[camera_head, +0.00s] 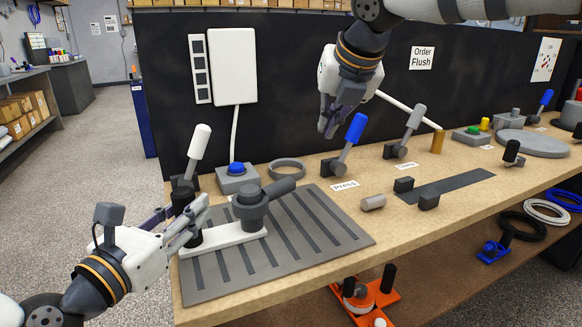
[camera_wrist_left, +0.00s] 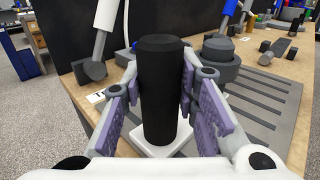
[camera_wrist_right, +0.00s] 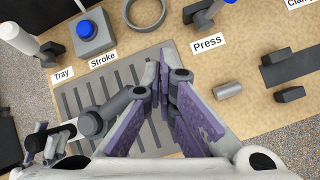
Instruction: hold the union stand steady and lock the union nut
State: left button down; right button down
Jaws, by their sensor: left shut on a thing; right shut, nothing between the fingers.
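The union stand has a white base (camera_head: 240,236), which sits on the slotted grey tray (camera_head: 340,236). A black upright post (camera_wrist_left: 162,95) rises from its left end. My left gripper (camera_head: 190,218) is shut around this post, with a finger on each side in the left wrist view. The grey union nut (camera_head: 250,207), with a thick side handle (camera_head: 282,187) pointing right and back, sits on the stand's other end. It also shows at the lower left of the right wrist view (camera_wrist_right: 92,124). My right gripper (camera_head: 328,122) is shut and empty, above and right of the nut.
Behind the tray stand a blue-button box (camera_head: 238,178), a grey ring (camera_head: 287,169), a white-handled lever (camera_head: 198,147) and a blue-handled lever (camera_head: 352,140). A small grey cylinder (camera_head: 373,202) lies right of the tray. The tray's right half is bare.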

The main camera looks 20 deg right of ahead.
jog(key=w+d+f+m+t+y, duration=0.1)
jog(key=w+d+m+t+y, duration=0.25)
jog(key=w+d+t, duration=0.4)
jog(key=s+a+f+g+y, duration=0.1)
jog(key=s+f+g+y, duration=0.1)
jog(key=s+g+y, duration=0.3)
jog(key=s+f+g+y, duration=0.1)
jog(key=s+f+y, duration=0.15)
jog(key=s, duration=0.45)
jog(key=s+a+f+g+y, duration=0.1)
jog(key=s+f+g+y, duration=0.1)
jog(key=s+g+y, duration=0.3)
jog(key=t+h, duration=0.1)
send_near(275, 191)
jog(key=s+a, duration=0.2)
jog(key=s, duration=0.1)
jog(key=shift+n, duration=0.35)
jog(key=w+a, duration=0.1)
jog(key=w+a+f, duration=0.1)
jog(key=w, duration=0.1)
jog(key=shift+a+t, duration=0.1)
jog(key=shift+t, duration=0.25)
jog(key=shift+w+a, duration=0.15)
jog(key=shift+w, duration=0.35)
